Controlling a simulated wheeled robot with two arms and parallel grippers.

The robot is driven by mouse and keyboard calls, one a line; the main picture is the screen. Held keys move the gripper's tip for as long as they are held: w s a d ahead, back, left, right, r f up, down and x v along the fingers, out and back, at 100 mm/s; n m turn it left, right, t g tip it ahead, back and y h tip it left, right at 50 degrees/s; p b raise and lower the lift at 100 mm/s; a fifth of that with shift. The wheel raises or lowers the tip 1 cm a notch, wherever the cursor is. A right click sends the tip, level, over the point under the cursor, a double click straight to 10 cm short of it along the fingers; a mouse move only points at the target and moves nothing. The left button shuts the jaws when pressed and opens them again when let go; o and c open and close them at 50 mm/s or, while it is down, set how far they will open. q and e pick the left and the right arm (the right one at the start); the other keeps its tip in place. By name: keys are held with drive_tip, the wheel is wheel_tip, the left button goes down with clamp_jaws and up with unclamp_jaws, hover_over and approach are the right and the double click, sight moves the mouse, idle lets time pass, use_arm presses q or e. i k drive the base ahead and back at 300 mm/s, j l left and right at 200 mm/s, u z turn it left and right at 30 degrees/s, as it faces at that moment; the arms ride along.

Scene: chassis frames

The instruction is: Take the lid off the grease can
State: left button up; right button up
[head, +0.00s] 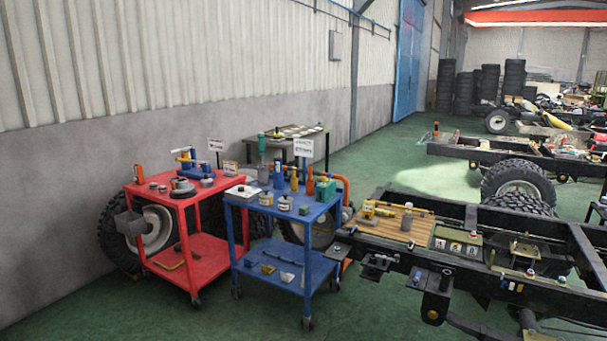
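Several small cans and bottles stand on the top of the blue cart (246,203). A pale can with a label (285,203) stands near its front edge, and a yellowish can (266,198) stands just left of it. Either could be the grease can; the labels are too small to read. I cannot tell whether a lid is on either one. Neither of my grippers is in view.
A red cart (213,251) with tools stands left of the blue cart. A truck chassis frame (470,262) with a wooden board (395,228) lies to the right. A table (318,143) stands behind by the wall. Green floor (190,315) is clear in front.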

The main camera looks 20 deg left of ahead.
sight(264, 195)
drive_tip(key=i+j+u, duration=0.15)
drive_tip(key=i+j, duration=0.7)
drive_tip(key=i+j+u, duration=0.2)
drive_tip(key=i+j, duration=0.65)
drive_tip(key=i, duration=0.1)
